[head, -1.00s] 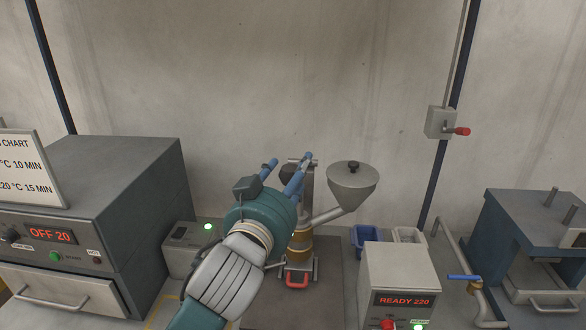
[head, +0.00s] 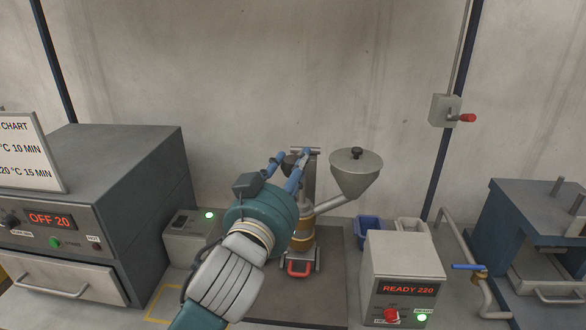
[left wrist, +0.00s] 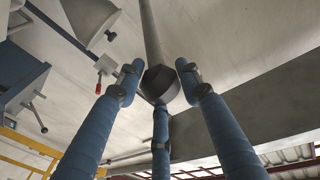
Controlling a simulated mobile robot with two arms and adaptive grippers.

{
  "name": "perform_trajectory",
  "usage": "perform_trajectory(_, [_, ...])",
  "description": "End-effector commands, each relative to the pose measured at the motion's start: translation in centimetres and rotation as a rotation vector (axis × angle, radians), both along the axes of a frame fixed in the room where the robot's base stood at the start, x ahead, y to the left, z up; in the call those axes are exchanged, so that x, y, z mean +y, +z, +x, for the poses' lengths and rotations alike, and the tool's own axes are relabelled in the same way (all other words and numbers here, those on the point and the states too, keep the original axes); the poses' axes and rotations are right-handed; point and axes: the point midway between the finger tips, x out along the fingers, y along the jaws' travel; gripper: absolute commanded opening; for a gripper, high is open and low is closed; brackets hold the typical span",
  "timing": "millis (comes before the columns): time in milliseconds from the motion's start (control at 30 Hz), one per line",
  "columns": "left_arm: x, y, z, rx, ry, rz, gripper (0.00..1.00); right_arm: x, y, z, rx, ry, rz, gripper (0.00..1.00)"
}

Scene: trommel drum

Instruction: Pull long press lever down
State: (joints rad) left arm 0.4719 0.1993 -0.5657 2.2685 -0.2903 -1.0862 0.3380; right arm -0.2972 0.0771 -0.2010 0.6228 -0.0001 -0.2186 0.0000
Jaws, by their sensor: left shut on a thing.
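The press (head: 310,183) is a grey upright column with a brass-banded barrel (head: 302,238) and a red-handled part (head: 298,268) at its foot. My left gripper (head: 289,163) has blue fingers and reaches up to the top of the press. In the left wrist view its fingers close around the dark knob (left wrist: 160,84) at the end of the long grey lever (left wrist: 150,35). The lever's far end and pivot are hard to make out. In the head view my gripper and wrist cover part of the press. My right gripper is not in view.
A grey funnel hopper (head: 356,174) juts out right of the press. A control box (head: 402,265) reading READY 220 stands in front right. A grey oven (head: 90,200) is at left, with a small box (head: 192,238) beside it. A blue bin (head: 368,230) sits behind the control box.

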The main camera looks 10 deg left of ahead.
Motion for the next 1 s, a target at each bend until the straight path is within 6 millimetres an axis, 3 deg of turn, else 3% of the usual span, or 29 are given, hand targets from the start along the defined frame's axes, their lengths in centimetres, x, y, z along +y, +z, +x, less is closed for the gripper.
perform_trajectory(33, [0.0, -2.0, -0.3, -0.014, -0.001, 0.000, 0.00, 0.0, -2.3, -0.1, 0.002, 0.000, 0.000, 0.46])
perform_trajectory(400, [-0.1, -9.1, -2.2, -0.173, 0.000, 0.000, 0.00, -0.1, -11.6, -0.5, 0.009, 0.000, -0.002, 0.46])
perform_trajectory(600, [0.0, -12.7, -2.8, -0.189, -0.001, -0.002, 0.00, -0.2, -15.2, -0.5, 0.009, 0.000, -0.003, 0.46])
perform_trajectory(1000, [-0.1, -20.4, -2.8, -0.182, 0.001, 0.001, 0.00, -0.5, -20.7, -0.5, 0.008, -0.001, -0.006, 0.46])
